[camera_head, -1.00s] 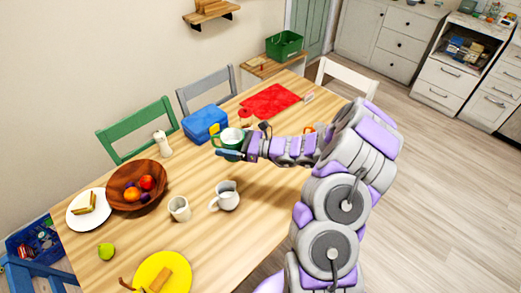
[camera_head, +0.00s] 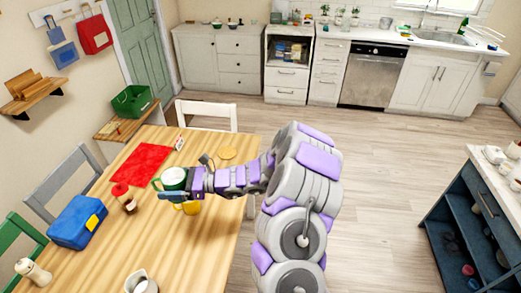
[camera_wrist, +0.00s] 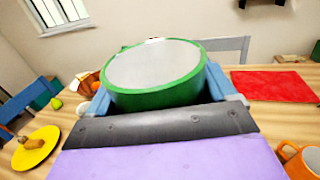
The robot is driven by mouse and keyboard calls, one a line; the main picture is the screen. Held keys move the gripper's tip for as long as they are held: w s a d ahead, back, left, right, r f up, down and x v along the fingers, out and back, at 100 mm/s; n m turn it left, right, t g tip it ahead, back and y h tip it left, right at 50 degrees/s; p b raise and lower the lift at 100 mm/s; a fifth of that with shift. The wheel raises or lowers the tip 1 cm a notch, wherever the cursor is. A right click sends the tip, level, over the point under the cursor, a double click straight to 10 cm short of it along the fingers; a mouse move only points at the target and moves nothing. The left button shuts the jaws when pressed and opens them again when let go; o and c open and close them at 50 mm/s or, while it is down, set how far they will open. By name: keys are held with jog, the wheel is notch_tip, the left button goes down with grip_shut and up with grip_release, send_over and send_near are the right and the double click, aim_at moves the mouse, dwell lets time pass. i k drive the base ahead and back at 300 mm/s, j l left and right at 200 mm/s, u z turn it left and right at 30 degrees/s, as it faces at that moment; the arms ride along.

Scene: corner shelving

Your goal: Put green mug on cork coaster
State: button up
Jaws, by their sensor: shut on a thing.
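The green mug (camera_head: 172,180) is in my gripper (camera_head: 186,184), near the front right of the red mat. In the wrist view the mug (camera_wrist: 155,75) fills the upper middle, its pale inside showing, with blue-grey fingers (camera_wrist: 158,90) on both sides. My gripper is shut on it. The mug's underside is hidden, and I cannot tell its exact height above the table. A round tan disc, which looks like the cork coaster (camera_head: 227,153), lies bare near the table's right edge, behind and to the right of the mug.
A blue lunchbox (camera_head: 77,222) stands farther left. A yellow-orange object (camera_head: 190,207) sits partly hidden below my gripper. A white chair (camera_head: 207,115) stands behind the table.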

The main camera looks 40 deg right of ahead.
aim_at(224, 151)
jog(key=i+l+z, duration=0.2)
jog(key=z, duration=0.2)
jog(key=i+l+z, duration=0.15)
jog(key=i+z, duration=0.15)
jog(key=z, duration=0.15)
jog(key=i+l, duration=0.1)
jog(key=i, duration=0.25)
jog(key=i+l, duration=0.15)
jog(key=i, duration=0.25)
